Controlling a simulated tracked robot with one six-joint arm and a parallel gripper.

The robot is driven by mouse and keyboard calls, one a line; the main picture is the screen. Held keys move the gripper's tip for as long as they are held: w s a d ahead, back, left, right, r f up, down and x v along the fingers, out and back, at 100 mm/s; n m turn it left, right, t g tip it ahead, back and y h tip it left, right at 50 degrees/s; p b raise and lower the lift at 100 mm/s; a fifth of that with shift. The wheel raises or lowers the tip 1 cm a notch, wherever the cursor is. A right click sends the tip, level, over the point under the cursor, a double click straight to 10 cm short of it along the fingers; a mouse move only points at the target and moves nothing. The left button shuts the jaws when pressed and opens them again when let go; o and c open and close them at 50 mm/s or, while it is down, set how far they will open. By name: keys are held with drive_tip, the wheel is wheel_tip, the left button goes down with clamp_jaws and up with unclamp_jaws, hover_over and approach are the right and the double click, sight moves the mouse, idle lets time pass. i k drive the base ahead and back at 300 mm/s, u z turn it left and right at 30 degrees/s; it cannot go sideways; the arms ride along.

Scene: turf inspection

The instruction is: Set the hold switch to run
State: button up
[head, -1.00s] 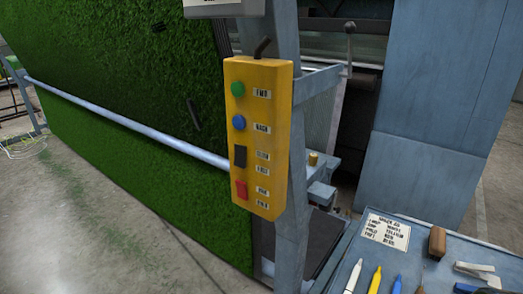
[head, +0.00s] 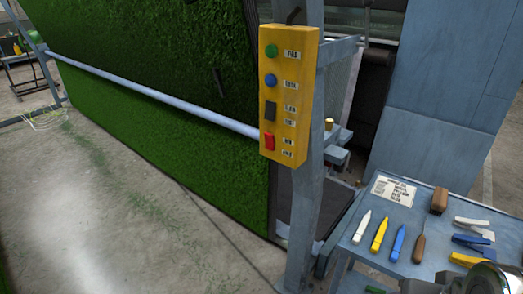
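A yellow control box (head: 288,95) hangs on a blue-grey post in the head view. From top to bottom it carries a green button (head: 271,52), a blue button (head: 270,81), a black switch (head: 269,111) and a red switch (head: 269,142). Two small labels stand beside each switch. They are too blurred to read surely, so I cannot tell which is the hold switch or how either is set. My gripper is not in view. A grey rounded part at the bottom right corner may be my arm.
A blue-grey bench (head: 368,236) at the lower right holds a printed card (head: 393,190), several markers, brown-handled tools and clips. A green turf wall (head: 165,80) with a horizontal rail (head: 150,95) stands at the left. The concrete floor before it is clear.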

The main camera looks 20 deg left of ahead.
sight(269, 138)
drive_tip(key=k, duration=0.15)
drive_tip(key=u, duration=2.2)
drive_tip(key=k, duration=0.65)
drive_tip(key=z, duration=0.95)
drive_tip(key=i, duration=1)
drive_tip(key=z, duration=0.05)
